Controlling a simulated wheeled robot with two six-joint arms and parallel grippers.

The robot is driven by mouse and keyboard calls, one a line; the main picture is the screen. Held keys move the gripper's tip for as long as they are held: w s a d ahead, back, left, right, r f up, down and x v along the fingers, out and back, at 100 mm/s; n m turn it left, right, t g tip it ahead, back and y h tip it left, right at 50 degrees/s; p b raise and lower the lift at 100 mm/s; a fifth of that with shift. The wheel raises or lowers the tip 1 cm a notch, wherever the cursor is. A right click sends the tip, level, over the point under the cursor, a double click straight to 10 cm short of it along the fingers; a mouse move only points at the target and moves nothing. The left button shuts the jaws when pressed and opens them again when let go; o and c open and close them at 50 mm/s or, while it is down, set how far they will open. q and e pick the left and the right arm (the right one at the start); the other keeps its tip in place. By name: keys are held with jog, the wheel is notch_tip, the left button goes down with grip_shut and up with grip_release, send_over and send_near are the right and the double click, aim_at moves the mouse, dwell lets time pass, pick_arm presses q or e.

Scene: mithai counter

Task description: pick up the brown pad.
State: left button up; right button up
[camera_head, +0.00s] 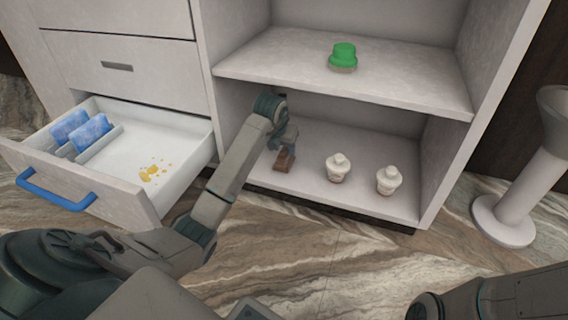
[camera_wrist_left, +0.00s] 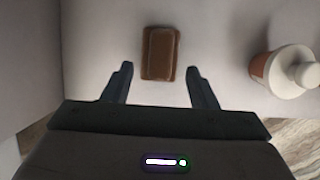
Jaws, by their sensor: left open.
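The brown pad (camera_head: 284,161) lies on the lower shelf of the open cabinet, near its left side. In the left wrist view the brown pad (camera_wrist_left: 161,54) lies flat, a small dark block with a raised middle. My left gripper (camera_head: 283,142) is inside the lower compartment, just above and behind the pad in the head view. In the left wrist view my left gripper (camera_wrist_left: 159,82) is open, with its fingers on either side of the pad's near end and nothing between them that I can see held. My right gripper is not in view.
Two white-topped jars (camera_head: 338,167) (camera_head: 389,180) stand right of the pad. A green-topped item (camera_head: 343,57) sits on the upper shelf (camera_head: 400,85). An open drawer (camera_head: 185,128) at left holds blue items (camera_head: 82,131) and yellow crumbs (camera_head: 154,172). A pale stand (camera_head: 518,205) is at right.

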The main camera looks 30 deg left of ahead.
aim_at(283, 151)
pick_arm(q)
jog(key=shift+w+a, duration=0.1)
jog(key=shift+w, duration=0.3)
jog(key=b+x, duration=0.4)
jog(key=x, duration=0.1)
jog(key=c, duration=1)
jog(key=shift+r, duration=0.1)
jog(key=shift+c, duration=0.4)
